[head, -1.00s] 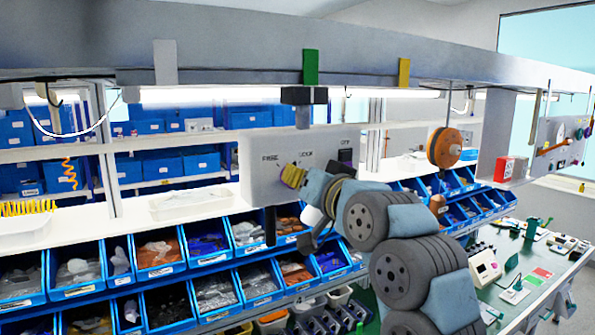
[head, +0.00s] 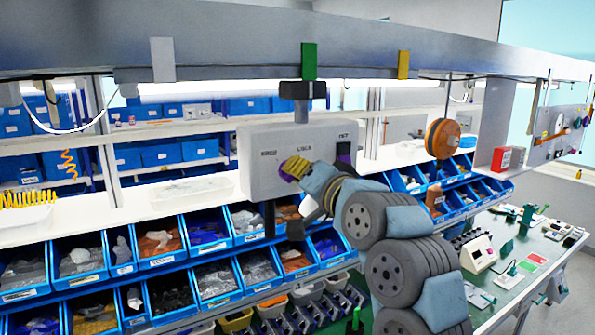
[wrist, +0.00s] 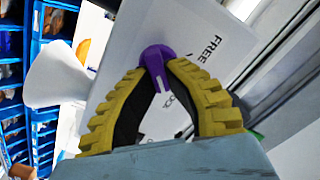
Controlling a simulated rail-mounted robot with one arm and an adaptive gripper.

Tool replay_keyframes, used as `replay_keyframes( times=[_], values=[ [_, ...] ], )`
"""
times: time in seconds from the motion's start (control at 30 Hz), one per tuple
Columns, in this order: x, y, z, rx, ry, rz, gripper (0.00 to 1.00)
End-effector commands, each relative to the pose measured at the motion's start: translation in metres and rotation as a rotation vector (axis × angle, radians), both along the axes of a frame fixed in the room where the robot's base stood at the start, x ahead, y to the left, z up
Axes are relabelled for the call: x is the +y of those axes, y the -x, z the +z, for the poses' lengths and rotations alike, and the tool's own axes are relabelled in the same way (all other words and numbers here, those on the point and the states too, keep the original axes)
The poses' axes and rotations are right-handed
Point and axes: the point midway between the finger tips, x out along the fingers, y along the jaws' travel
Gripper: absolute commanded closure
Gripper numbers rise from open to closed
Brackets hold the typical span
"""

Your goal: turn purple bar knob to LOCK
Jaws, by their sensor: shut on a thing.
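A pale panel box (head: 262,183) hangs under the overhead beam, with lettering FREE at left, LOCK in the middle and a third label at the upper right. The purple bar knob (wrist: 157,60) sits on the panel face, and a pale line marks its bar. My gripper (wrist: 160,68) is shut on it, with one yellow ribbed finger at each side. In the wrist view the bar points down, toward partly hidden lettering between the fingers; FREE is to the right. In the head view my gripper (head: 292,168) covers most of the knob.
A dark part with some purple (head: 344,158) sits at the panel's right side. Blue parts bins (head: 160,245) stand below and behind. An orange reel (head: 441,139) hangs at right. A green bench (head: 520,245) with small devices stands at lower right.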

Motion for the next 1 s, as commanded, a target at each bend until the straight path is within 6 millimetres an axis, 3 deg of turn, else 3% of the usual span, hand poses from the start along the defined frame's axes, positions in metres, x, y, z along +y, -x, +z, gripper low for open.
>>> replay_keyframes(
  times=[0.13, 0.17, 0.23, 0.67, 1.0],
  values=[
    [0.001, -0.001, -0.002, 0.004, 0.000, 0.002, 1.00],
    [0.001, -0.001, -0.001, 0.003, 0.000, 0.001, 0.78],
    [0.001, -0.001, -0.001, 0.003, 0.000, 0.001, 0.59],
    [-0.003, 0.005, 0.000, -0.002, 0.000, 0.000, 0.59],
    [-0.031, 0.052, -0.001, -0.001, -0.002, -0.003, 0.59]
  ],
)
